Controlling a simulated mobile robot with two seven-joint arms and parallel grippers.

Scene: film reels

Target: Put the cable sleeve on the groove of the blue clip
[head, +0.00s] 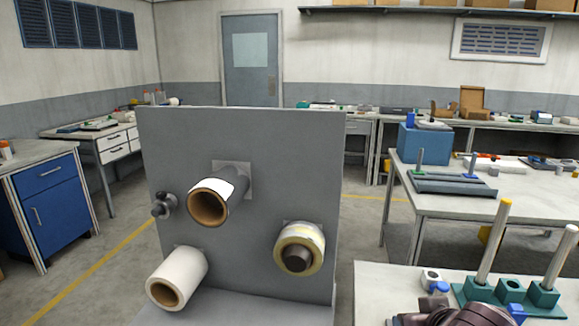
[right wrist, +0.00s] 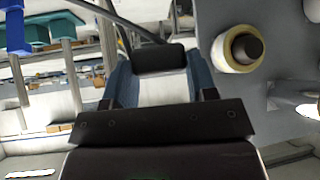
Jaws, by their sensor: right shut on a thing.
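My right gripper (right wrist: 160,80) has its two fingers around a dark rounded piece (right wrist: 160,57) that I take for the cable sleeve. It is held up in the air, off any clip. In the head view the dark brown end of my right arm (head: 432,314) shows at the bottom edge; its fingertips are hard to make out. A small blue piece (head: 515,312) lies beside it, and another blue piece (head: 440,287) is just above it. Which is the blue clip, and its groove, I cannot tell. My left gripper is not in view.
A grey upright panel (head: 255,140) carries film rolls, including a yellowish roll (head: 300,247) and a white roll (head: 178,277). A teal stand (head: 475,292) with tall posts is on the near table (head: 385,285). Another table (head: 475,205) stands behind.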

